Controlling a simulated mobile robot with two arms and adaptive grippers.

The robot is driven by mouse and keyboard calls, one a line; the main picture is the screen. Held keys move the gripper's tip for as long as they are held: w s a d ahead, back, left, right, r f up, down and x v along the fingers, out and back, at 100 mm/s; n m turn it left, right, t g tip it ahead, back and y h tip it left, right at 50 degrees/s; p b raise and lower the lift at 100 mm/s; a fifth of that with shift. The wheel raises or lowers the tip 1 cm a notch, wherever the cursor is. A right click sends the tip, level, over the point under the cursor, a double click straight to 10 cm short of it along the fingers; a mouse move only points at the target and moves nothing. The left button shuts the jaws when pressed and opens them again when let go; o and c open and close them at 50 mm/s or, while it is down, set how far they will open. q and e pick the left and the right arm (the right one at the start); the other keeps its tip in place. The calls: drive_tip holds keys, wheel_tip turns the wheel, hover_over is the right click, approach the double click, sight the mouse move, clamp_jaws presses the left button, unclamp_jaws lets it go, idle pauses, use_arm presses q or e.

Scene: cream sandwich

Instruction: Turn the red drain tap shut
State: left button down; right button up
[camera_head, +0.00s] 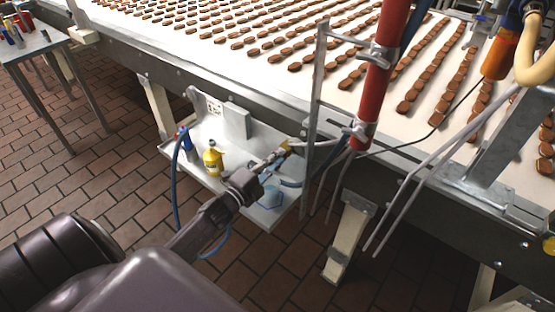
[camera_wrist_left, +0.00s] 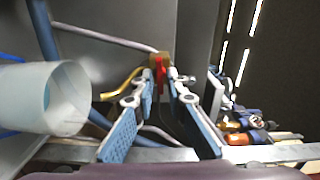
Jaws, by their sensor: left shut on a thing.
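The red drain tap (camera_wrist_left: 159,74) shows in the left wrist view as a small upright red lever on a brass body, with a bent brass spout to its left. My left gripper (camera_wrist_left: 161,82) has its two blue-padded fingers on either side of the red lever, shut on it near the tips. In the head view my left gripper (camera_head: 281,154) reaches over a metal shelf to the tap area beside a grey post; the red lever cannot be made out there. My right gripper is in neither view.
The metal shelf (camera_head: 179,150) under the conveyor holds a yellow bottle (camera_head: 213,162) and a pale translucent cup (camera_head: 271,197). The cup also shows close at left in the wrist view (camera_wrist_left: 45,97). A red pipe (camera_head: 383,60) and grey post (camera_head: 317,85) stand right of the gripper.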

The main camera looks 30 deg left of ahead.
use_arm(q)
drive_tip(key=shift+m, duration=0.6)
drive_tip(key=shift+f, duration=0.1)
drive_tip(key=c, duration=2.1)
unclamp_jaws()
drive_tip(key=s, duration=1.2)
drive_tip(key=shift+a, duration=0.4)
